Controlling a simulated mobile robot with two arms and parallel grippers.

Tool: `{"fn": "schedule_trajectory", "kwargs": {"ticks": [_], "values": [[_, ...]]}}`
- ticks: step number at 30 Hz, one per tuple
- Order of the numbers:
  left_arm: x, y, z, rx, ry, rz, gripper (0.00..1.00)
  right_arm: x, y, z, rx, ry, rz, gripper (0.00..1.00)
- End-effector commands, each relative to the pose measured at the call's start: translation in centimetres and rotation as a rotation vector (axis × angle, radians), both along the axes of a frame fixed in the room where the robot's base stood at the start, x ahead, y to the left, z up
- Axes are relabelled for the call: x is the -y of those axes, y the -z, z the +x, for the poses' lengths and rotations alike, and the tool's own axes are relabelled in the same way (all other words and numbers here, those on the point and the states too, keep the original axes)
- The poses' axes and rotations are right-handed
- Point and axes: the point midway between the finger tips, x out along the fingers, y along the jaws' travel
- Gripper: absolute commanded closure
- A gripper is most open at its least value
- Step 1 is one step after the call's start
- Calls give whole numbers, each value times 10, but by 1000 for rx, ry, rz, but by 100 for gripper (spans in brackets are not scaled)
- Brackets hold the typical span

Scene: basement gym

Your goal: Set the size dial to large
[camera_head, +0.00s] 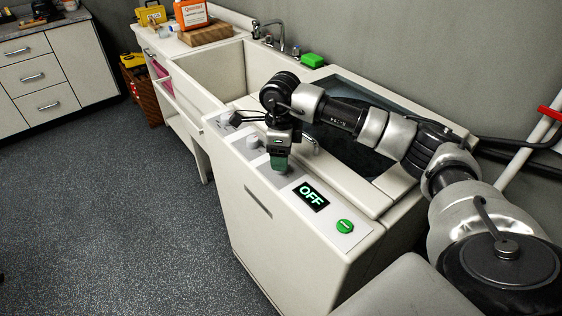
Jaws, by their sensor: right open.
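A white top-loading washer (262,232) stands in the middle of the view, with a control panel along its front top edge. One dial (228,119) sits at the panel's far left and another dial (253,141) sits to its right. Dial labels are too small to read, so I cannot tell which one sets size. My right gripper (279,163) is open and points down over the panel, right of these dials. It hides the panel spot beneath it, and I cannot tell if it touches anything there. My left gripper is not in view.
A lit display (311,196) reads OFF, and a green button (345,226) lies beside it. My right arm crosses above the dark lid (355,140). A sink (210,75) with a green sponge (312,60) stands behind. The floor at left is clear.

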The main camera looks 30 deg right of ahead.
Motion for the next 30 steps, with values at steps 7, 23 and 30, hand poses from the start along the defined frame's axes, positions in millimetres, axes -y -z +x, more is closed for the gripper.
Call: {"fn": "schedule_trajectory", "kwargs": {"ticks": [7,23,30], "values": [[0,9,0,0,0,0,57,0,-51,1,5,0,0,37],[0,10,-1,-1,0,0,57,0,-78,0,1,0,1,37],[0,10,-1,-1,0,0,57,0,-78,0,1,0,1,37]]}}
